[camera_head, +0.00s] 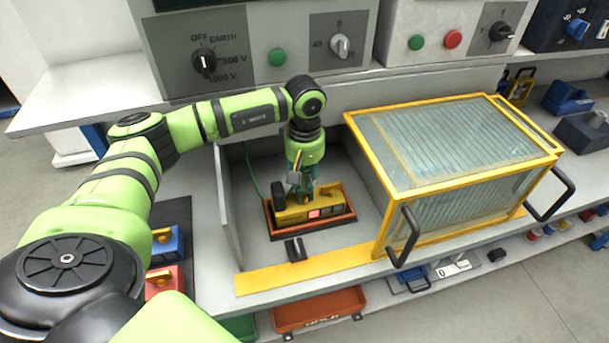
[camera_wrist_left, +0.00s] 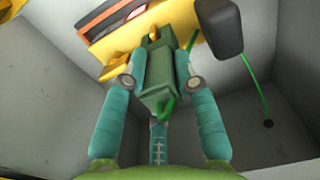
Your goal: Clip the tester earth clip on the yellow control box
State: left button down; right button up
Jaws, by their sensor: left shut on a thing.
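The yellow control box (camera_head: 291,216) with a lit red display sits in a dark, orange-rimmed tray inside the grey bay. It also shows at the top of the left wrist view (camera_wrist_left: 112,50). My left gripper (camera_head: 303,184) reaches down over the box from behind. Its teal fingers are shut on the green earth clip (camera_wrist_left: 158,88), whose front end is at the yellow box's edge. I cannot tell whether the clip's jaws grip that edge. A green cable (camera_head: 249,168) runs from the bay's back wall. My right gripper is not in view.
A yellow-framed clear cover (camera_head: 452,145) with black handles stands right of the bay. A dark block (camera_wrist_left: 219,28) is close beside the clip. A grey side wall (camera_head: 227,205) bounds the bay at left. A small black piece (camera_head: 295,249) lies before the tray.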

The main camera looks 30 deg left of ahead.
pick_arm(q)
jog(key=c, duration=0.9)
grip_release()
